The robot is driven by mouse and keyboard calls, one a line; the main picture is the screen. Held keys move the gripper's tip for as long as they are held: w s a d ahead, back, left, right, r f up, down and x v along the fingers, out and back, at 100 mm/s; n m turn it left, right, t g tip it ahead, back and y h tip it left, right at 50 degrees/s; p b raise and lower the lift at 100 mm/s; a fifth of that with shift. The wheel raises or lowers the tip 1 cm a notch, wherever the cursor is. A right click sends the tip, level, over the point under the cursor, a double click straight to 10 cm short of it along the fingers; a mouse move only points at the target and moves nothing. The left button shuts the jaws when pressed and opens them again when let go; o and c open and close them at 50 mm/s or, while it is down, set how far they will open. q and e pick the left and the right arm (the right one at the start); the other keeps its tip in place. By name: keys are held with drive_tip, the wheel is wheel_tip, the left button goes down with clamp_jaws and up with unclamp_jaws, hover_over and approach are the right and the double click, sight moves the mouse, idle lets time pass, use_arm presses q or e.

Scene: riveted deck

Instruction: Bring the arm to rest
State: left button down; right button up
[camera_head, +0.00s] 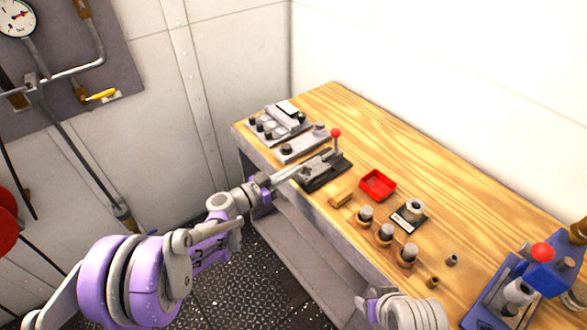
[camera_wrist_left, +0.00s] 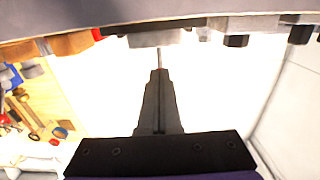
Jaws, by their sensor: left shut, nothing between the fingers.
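My left arm comes in from the left in the head view. Its gripper (camera_head: 298,170) is at the front edge of the wooden workbench (camera_head: 455,205), close to a dark fixture (camera_head: 324,172) with a red-knobbed lever (camera_head: 336,140). I cannot tell whether the fingertips touch the fixture. In the left wrist view the two fingers (camera_wrist_left: 160,75) are together, with nothing held between them. A pale grey part of my other arm shows at the bottom of the head view; its gripper is out of sight.
On the bench are grey plates with black knobs (camera_head: 280,125), a red tray (camera_head: 377,185), a wooden block (camera_head: 341,196), several capped cylinders (camera_head: 385,234) and a blue press (camera_head: 530,285). A panel with a gauge (camera_head: 17,18) and pipes hangs on the left wall.

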use_arm(q)
drive_tip(key=s+a+r+n+g+y+p, duration=0.1)
drive_tip(key=s+a+r+n+g+y, duration=0.15)
drive_tip(key=s, duration=0.45)
drive_tip(key=s+a+r+n+g+y+p, duration=0.1)
drive_tip(key=s+g+y, duration=0.15)
drive_tip(key=s, duration=0.45)
drive_tip(key=s+a+f+n+y+p, duration=0.1)
drive_tip(key=s+a+n+y, duration=0.2)
drive_tip(key=s+a, duration=0.4)
drive_tip(key=s+a+f+n+y+p, duration=0.1)
drive_tip(key=s+a+n+y, duration=0.3)
drive_tip(key=s, duration=0.8)
drive_tip(key=a+y+p, duration=0.1)
drive_tip(key=a+y, duration=0.1)
drive_tip(key=a, duration=0.1)
drive_tip(key=shift+g, duration=0.3)
drive_tip(key=shift+s, duration=0.1)
